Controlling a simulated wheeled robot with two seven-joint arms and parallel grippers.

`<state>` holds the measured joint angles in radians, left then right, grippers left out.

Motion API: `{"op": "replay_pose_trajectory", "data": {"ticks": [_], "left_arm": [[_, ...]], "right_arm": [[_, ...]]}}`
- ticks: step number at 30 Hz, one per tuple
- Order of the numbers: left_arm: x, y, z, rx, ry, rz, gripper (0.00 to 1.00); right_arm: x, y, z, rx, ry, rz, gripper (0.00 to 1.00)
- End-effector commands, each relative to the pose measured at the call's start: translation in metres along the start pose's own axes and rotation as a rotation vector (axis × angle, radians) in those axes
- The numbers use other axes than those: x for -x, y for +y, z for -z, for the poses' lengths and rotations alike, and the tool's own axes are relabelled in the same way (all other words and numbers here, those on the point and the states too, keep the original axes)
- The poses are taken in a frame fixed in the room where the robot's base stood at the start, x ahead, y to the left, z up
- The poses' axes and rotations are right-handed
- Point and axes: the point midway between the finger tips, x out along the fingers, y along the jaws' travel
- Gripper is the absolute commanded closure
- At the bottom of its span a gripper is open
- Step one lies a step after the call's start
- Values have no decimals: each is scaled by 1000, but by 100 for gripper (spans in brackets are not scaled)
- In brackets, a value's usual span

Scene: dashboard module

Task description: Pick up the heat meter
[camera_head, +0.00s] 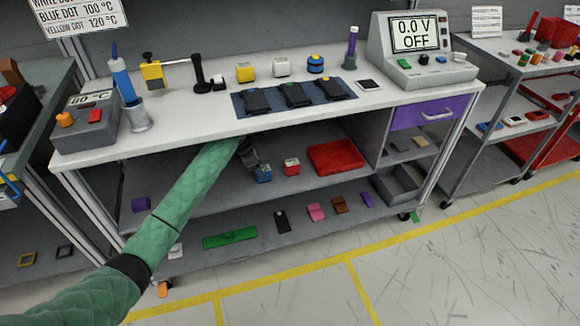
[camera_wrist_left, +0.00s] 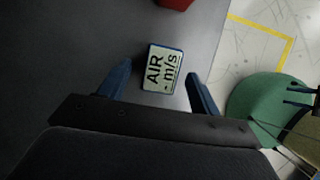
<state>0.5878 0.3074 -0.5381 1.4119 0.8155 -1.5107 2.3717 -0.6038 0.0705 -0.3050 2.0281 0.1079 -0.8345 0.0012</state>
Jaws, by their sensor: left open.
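My left gripper (camera_head: 250,158) reaches under the tabletop to the middle shelf, next to a small blue meter (camera_head: 264,174). In the left wrist view the open fingers (camera_wrist_left: 158,73) point at this meter (camera_wrist_left: 161,68), whose pale screen reads "AIR - m/s". It lies between the fingertips in the picture; I see no contact. A red meter with a pale screen (camera_head: 291,167) sits just right of the blue one. Its text is too small to read, so I cannot tell whether it is the heat meter.
The tabletop (camera_head: 200,115) hangs over the shelf and my forearm. A red tray (camera_head: 335,158) lies right of the meters. A lower shelf holds several small items, including a green board (camera_head: 230,238). A purple drawer (camera_head: 430,112) is at the right.

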Motion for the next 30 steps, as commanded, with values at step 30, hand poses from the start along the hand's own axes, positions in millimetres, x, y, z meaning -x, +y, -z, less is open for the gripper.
{"op": "replay_pose_trajectory", "data": {"ticks": [30], "left_arm": [[-60, 0, -102, 0, 2, 0, 36]], "right_arm": [[8, -2, 5, 1, -12, 3, 64]]}}
